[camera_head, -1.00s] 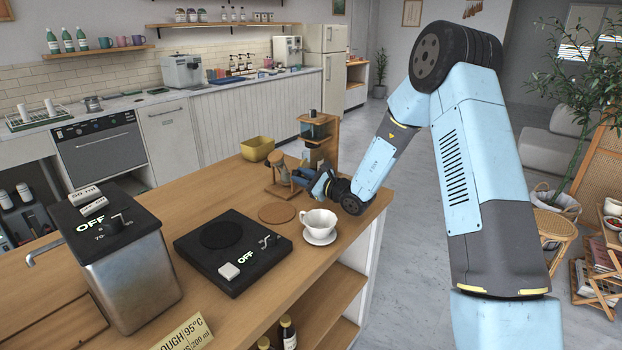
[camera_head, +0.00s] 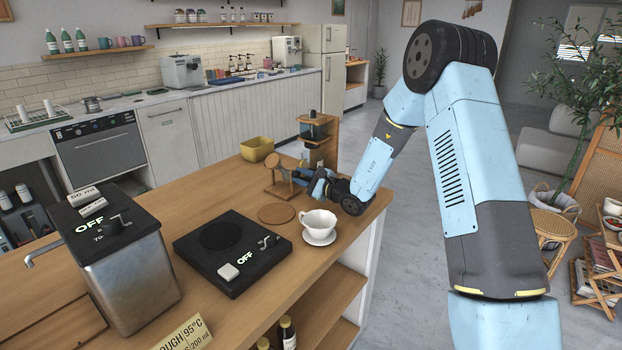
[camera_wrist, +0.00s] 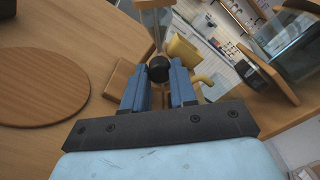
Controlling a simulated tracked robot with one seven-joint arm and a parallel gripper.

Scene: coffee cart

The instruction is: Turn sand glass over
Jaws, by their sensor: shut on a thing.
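The sand glass (camera_head: 286,163) is a small glass in a wooden stand on the wooden counter. In the head view it looks tilted to nearly level in the stand. In the wrist view its glass (camera_wrist: 154,18) shows at the top, partly cut off. My gripper (camera_head: 308,178) is at the stand's right side. In the wrist view my gripper (camera_wrist: 159,78) has its two blue fingers shut on a round black knob (camera_wrist: 159,68) of the sand glass stand. The sand's level cannot be made out.
A round wooden coaster (camera_head: 276,213) lies in front of the stand. A white dripper cup (camera_head: 319,222) on a saucer and a black scale (camera_head: 231,252) are nearer. A yellow container (camera_head: 257,149) and a wooden coffee stand (camera_head: 318,135) stand behind.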

